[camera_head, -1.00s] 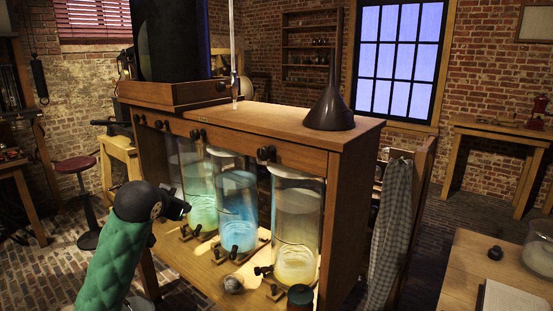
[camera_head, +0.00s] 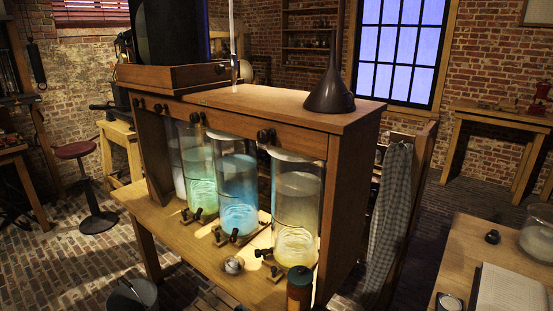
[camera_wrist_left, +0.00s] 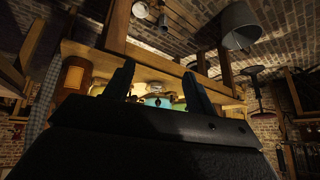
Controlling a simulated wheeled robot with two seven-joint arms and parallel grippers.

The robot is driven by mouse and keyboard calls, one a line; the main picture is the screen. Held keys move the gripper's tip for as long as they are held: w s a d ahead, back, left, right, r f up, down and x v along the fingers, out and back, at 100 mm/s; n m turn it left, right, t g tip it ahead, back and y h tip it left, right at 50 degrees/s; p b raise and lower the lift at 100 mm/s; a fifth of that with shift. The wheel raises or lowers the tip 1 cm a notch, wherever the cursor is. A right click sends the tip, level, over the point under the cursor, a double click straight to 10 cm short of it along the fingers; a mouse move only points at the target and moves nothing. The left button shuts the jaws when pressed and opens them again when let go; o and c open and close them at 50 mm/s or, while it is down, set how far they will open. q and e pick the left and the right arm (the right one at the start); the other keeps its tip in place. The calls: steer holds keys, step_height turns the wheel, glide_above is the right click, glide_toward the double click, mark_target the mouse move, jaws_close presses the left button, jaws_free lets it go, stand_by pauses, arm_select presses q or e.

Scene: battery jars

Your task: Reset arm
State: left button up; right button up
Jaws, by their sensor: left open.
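My left gripper (camera_wrist_left: 160,80) shows only in the left wrist view, where its two dark fingers stand apart with nothing held between them. It faces the wooden bench from low down, and the picture is upside down, with the brick floor at the top. Neither arm shows in the head view. The bench's tall glass jars stand in a row under the wooden top: a yellowish jar (camera_head: 296,210), a blue jar (camera_head: 237,190) and a green jar (camera_head: 200,172). My right gripper is not in view.
A brown bottle with a dark lid (camera_head: 299,290) and a small round grey object (camera_head: 234,265) sit at the bench's front edge. A dark bucket (camera_head: 133,296) stands on the floor at left, beside open floor. A black funnel (camera_head: 330,95) stands on top.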

arm_select(q)
steer(key=s+d+f+g, duration=0.1)
steer(key=s+f+g, duration=0.1)
steer(key=s+f, duration=0.5)
steer(key=s+d+f+g, duration=0.2)
steer(key=s+f, duration=0.6)
steer(key=s, duration=0.7)
steer(key=shift+d+n+g+h, duration=0.2)
steer(key=shift+n+g+h, duration=0.2)
steer(key=shift+g, duration=0.1)
steer(key=shift+s, duration=0.1)
steer(key=shift+r, duration=0.1)
steer(key=shift+c, duration=0.2)
